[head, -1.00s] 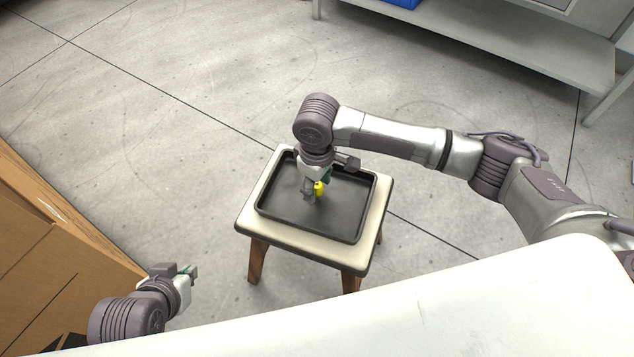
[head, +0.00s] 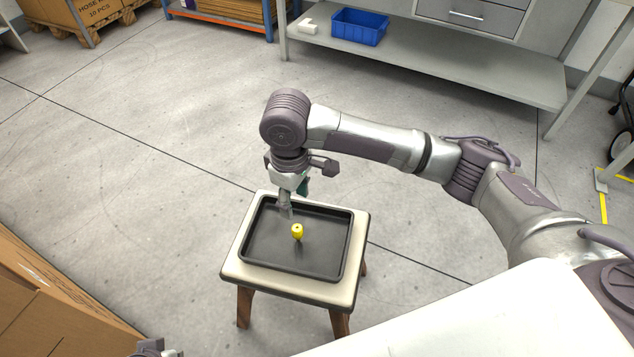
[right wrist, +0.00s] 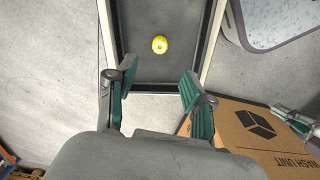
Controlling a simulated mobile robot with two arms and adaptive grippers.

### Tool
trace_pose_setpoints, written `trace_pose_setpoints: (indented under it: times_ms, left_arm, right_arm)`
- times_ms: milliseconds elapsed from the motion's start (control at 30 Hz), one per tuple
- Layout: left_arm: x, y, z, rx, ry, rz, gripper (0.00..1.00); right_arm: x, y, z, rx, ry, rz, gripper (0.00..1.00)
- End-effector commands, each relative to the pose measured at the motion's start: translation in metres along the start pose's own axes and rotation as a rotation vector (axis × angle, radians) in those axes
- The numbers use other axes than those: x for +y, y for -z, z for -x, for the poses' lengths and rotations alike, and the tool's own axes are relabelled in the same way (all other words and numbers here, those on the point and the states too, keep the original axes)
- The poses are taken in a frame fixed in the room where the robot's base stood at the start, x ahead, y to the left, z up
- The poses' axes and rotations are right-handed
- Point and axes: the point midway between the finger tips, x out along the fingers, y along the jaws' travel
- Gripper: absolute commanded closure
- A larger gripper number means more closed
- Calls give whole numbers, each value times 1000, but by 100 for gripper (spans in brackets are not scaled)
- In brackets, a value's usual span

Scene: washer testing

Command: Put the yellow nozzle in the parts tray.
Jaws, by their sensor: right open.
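The yellow nozzle (head: 297,231) stands in the black parts tray (head: 262,258), near its middle, touching neither gripper. The tray rests on a small stool with a pale top and wooden legs. My right gripper (head: 286,210) is above the far left part of the tray, apart from the nozzle. In the right wrist view its fingers (right wrist: 152,92) are spread and empty, and the nozzle (right wrist: 159,44) lies beyond them on the tray floor.
The stool top (head: 232,268) leaves a narrow rim around the tray. A cardboard box (head: 50,310) stands at the left. A white surface (head: 480,325) fills the lower right. A workbench shelf with a blue bin (head: 359,26) is at the back. The floor around the stool is clear.

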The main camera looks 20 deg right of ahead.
Motion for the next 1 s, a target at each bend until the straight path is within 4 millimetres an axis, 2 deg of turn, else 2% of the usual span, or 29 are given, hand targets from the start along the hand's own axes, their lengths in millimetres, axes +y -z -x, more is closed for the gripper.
trace_pose_setpoints:
  times_ms: [133,233,433,567,667,767,1000]
  left_arm:
    - [0,0,-1,-1,0,0,100]
    - [0,0,-1,0,0,0,100]
    - [0,0,-1,-1,0,0,100]
    - [0,0,-1,-1,0,0,100]
    - [0,0,-1,-1,0,0,100]
    - [0,0,-1,-1,0,0,100]
    - [0,0,-1,-1,0,0,100]
  right_arm:
    - [-1,0,0,1,2,1,48]
    - [-12,0,-7,22,22,13,48]
    - [-71,-1,-39,182,129,32,48]
    - [-96,-12,-55,317,178,-44,48]
    - [-100,-33,-67,388,179,-148,48]
    - [-92,-68,-82,417,138,-278,48]
    - [-64,-177,-110,342,-42,-518,48]
